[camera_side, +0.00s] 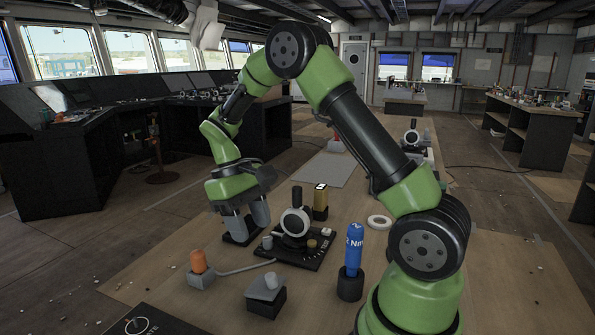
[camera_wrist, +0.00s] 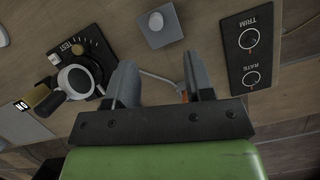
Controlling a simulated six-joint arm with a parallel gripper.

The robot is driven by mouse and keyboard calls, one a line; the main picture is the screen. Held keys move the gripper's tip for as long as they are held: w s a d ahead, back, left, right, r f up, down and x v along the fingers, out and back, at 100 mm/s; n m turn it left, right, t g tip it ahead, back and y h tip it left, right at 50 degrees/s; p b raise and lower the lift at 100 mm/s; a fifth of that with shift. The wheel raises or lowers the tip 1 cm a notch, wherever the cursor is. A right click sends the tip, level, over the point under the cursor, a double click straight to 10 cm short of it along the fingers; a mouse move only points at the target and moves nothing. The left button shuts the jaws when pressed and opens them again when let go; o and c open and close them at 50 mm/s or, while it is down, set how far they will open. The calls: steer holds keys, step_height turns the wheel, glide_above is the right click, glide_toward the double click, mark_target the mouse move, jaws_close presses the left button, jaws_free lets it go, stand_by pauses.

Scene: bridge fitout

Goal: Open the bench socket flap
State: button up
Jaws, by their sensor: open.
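The bench socket appears to be the small dark box (camera_side: 265,303) at the front of the bench. Its grey flap (camera_side: 267,287) with a round knob lies over the top and looks sloped; I cannot tell whether it is fully closed. In the wrist view the grey flap (camera_wrist: 150,36) shows as a square with a round disc, above and beyond my fingertips. My gripper (camera_side: 246,218) is open and empty, behind and left of the socket, apart from it. Its two fingers also show in the wrist view (camera_wrist: 163,78).
A blue cylinder (camera_side: 354,248) stands right. The TRIM/RATE panel (camera_wrist: 250,43) lies at front left.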

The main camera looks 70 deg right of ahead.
steer(key=s+a+r+m+t+y, duration=0.1)
steer(key=s+a+r+t, duration=0.8)
steer(key=s+r, duration=0.4)
steer(key=shift+a+r+t, duration=0.4)
steer(key=shift+r+t, duration=0.4)
steer(key=shift+t, duration=0.1)
steer(key=shift+s, duration=0.15)
steer(key=n+g+h, duration=0.1)
steer(key=g, duration=1.1)
glide_above(270, 274)
steer(key=w, duration=0.4)
step_height(270, 274, down, 17)
steer(key=x, duration=0.9)
steer(key=shift+s+d+f, duration=0.15)
steer(key=shift+d+f, duration=0.05)
